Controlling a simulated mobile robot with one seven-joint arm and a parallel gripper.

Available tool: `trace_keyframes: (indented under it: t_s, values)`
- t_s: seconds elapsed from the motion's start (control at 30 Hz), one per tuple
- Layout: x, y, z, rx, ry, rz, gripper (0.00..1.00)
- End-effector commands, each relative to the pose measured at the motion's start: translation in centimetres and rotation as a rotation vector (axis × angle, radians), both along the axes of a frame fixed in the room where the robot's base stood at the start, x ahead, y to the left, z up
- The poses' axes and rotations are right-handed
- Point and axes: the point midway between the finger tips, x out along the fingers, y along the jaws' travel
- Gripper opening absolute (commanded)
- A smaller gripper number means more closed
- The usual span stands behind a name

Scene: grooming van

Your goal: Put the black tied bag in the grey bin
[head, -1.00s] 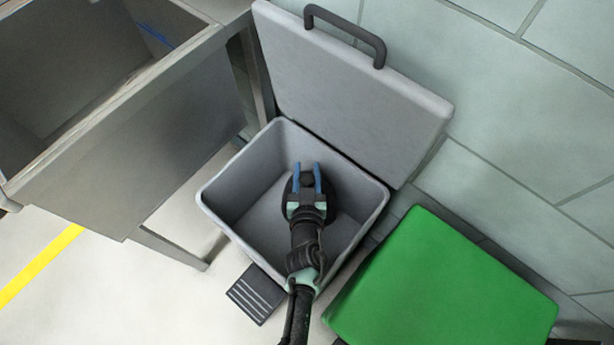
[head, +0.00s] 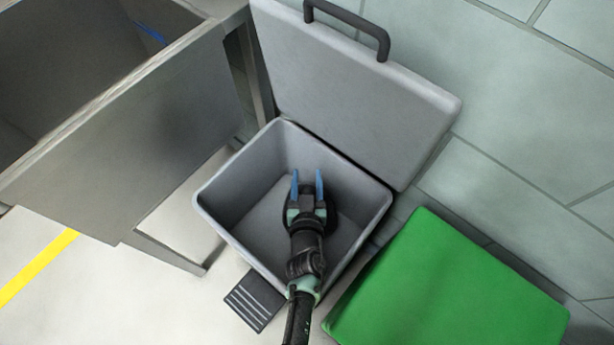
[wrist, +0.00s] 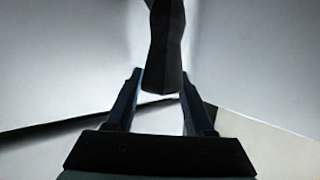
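The grey bin (head: 235,205) stands open on the floor in the head view, its lid (head: 355,90) tipped back against the wall. My gripper (head: 307,178) is over the bin's opening, its two blue fingers spread apart. In the wrist view, a narrow dark part of the black tied bag (wrist: 165,55) lies between the fingers, with thin gaps showing on both sides. In the head view my gripper hides most of the bag, so I cannot tell whether it touches the bin floor.
A grey metal tub or table (head: 150,130) stands close on the left. A green box (head: 450,290) is close on the right. The bin's black pedal (head: 256,300) sticks out in front. A tiled wall rises behind. Pale floor is free at the lower left.

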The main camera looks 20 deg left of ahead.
Motion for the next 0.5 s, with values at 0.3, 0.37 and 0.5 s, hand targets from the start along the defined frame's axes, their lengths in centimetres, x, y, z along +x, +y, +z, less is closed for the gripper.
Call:
trace_keyframes:
  t_s: [0.3, 0.37, 0.5]
  values:
    - [0.0, 0.0, 0.0, 0.000, -0.001, 0.000, 0.71]
    - [0.0, 0.0, 0.1, 0.000, -0.001, 0.000, 0.71]
    - [0.0, 0.0, 1.3, -0.001, -0.001, 0.000, 0.71]
